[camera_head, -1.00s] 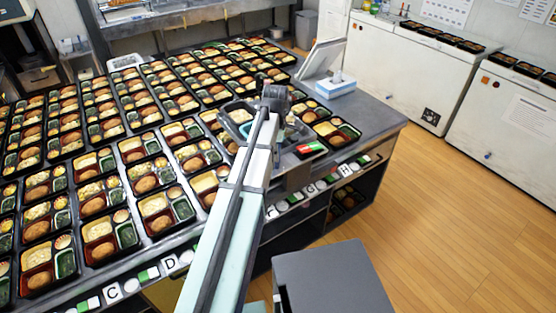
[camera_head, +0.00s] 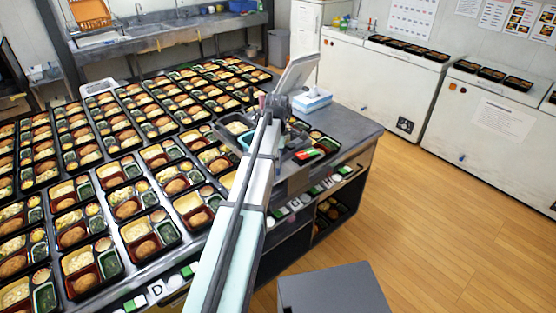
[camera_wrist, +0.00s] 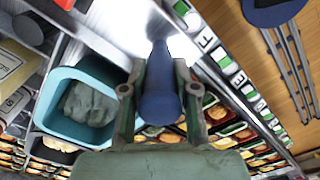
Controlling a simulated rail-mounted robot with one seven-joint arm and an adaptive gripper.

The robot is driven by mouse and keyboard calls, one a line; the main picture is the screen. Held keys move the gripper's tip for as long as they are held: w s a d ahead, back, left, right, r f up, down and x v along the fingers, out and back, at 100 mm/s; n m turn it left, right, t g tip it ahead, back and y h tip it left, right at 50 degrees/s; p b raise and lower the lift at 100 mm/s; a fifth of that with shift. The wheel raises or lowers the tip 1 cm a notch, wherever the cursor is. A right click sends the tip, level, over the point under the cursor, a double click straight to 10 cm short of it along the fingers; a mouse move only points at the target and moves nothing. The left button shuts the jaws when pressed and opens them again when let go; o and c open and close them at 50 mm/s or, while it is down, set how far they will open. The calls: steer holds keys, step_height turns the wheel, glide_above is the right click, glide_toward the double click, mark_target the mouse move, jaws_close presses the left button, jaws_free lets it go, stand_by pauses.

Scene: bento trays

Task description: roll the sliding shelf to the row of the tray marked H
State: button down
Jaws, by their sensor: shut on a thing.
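The sliding shelf (camera_head: 226,133) spans the tray table near its right end and carries a teal bin, which also shows in the wrist view (camera_wrist: 48,100). My gripper (camera_wrist: 155,88) is shut on the shelf's blue handle (camera_wrist: 158,105), with a finger on each side of it. In the head view my gripper (camera_head: 272,104) is small and partly hidden by my arm. The letter H marker (camera_head: 327,183) is on the table's front edge, to the right of the shelf and of the G marker (camera_head: 295,203). The tray behind H is partly hidden by items on the shelf.
Rows of filled bento trays (camera_head: 145,235) cover the table left of the shelf. The wooden floor (camera_head: 420,215) to the right is clear, up to white freezers (camera_head: 390,85).

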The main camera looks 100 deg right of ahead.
steer(key=c, duration=0.9)
jaws_free()
step_height(320, 180, up, 12)
steer(key=shift+r, duration=0.1)
